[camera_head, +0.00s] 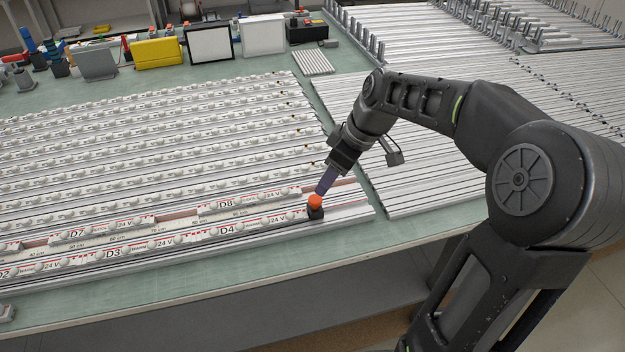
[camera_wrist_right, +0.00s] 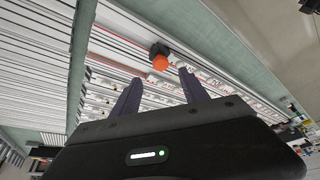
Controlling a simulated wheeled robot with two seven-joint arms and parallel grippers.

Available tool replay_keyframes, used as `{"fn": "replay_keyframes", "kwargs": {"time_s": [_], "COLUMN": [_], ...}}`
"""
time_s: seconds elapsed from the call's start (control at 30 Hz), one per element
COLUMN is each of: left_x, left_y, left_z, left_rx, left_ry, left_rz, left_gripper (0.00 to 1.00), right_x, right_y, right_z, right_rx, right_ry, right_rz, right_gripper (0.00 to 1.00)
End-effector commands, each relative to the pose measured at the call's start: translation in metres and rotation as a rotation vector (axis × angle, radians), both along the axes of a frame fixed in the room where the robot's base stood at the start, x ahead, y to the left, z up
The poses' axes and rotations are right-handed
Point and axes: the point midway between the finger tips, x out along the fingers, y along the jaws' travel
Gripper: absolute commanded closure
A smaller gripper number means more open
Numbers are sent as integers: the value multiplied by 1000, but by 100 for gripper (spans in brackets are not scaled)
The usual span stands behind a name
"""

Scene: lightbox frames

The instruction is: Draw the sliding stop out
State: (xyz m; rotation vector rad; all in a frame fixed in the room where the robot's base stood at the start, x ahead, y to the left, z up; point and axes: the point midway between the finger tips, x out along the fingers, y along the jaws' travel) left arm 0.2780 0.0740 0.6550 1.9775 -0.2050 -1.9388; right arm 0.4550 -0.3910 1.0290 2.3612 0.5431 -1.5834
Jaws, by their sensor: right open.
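The sliding stop is a small black block (camera_head: 315,213) with an orange knob (camera_head: 315,201) on top. It sits at the right end of the front rail, just past the strip marked D4 (camera_head: 228,230). My right gripper (camera_head: 324,184) comes down from the upper right, its purple fingers close to the knob. In the right wrist view the fingers (camera_wrist_right: 160,90) are apart with nothing between them, and the orange knob (camera_wrist_right: 160,63) shows beyond their tips. I cannot tell from the head view whether a finger touches the knob. My left gripper is not in view.
Rows of light strips (camera_head: 150,140) fill the table to the left. Bare rails (camera_head: 450,150) lie to the right across a green gap. A yellow box (camera_head: 157,53), framed panels (camera_head: 210,42) and tools stand at the back. The table's front edge (camera_head: 180,300) is clear.

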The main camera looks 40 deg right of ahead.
Motion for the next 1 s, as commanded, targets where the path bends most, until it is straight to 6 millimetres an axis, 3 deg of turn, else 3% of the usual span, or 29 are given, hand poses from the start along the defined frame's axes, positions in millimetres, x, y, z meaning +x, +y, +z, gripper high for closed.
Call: {"fn": "replay_keyframes", "kwargs": {"time_s": [0.47,1.0], "left_x": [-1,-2], "left_y": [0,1], "left_z": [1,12], "left_rx": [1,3], "left_ry": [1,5], "left_rz": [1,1], "left_gripper": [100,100], "right_x": [2,26], "right_y": [1,13], "right_z": [-6,-69], "right_rx": [1,0], "right_ry": [1,1], "right_rz": [-1,0], "right_gripper": [48,48]}}
